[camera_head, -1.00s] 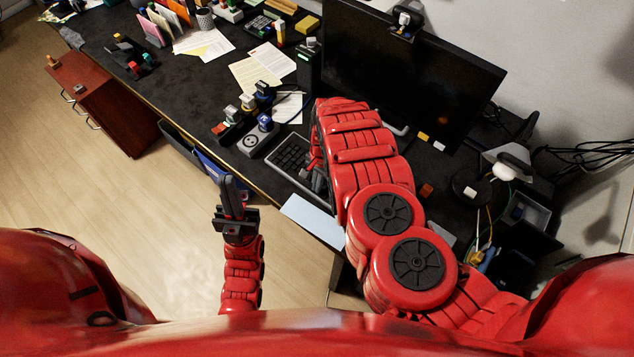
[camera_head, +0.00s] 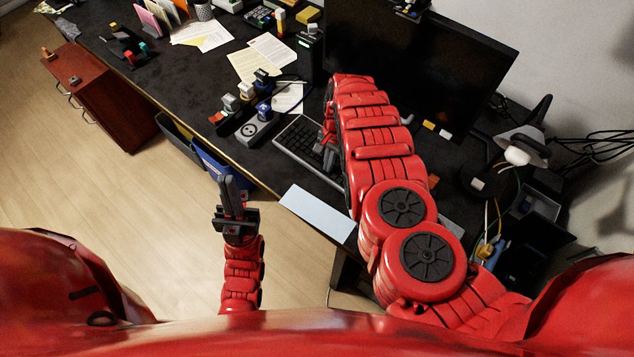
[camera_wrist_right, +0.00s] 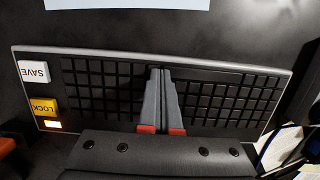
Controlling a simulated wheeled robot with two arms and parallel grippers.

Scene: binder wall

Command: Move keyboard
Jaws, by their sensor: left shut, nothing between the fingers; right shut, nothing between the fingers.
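The keyboard (camera_head: 296,141) is dark with a light rim and lies on the black desk, partly hidden behind my right arm in the head view. In the right wrist view the keyboard (camera_wrist_right: 105,90) shows nearly whole, with a white SAVE key (camera_wrist_right: 33,71) and a yellow LOCK key (camera_wrist_right: 43,106) at its left end. My right gripper (camera_wrist_right: 160,75) is shut and empty, its fingers over the middle of the keyboard; I cannot tell whether they touch it. My left gripper (camera_head: 231,182) is shut and empty, over the floor in front of the desk.
A monitor (camera_head: 420,65) stands behind the keyboard. A light blue sheet (camera_head: 317,213) lies at the desk's front edge. A grey socket block (camera_head: 257,130) and papers (camera_head: 262,62) lie to the left. A lamp (camera_head: 520,150) stands at the right.

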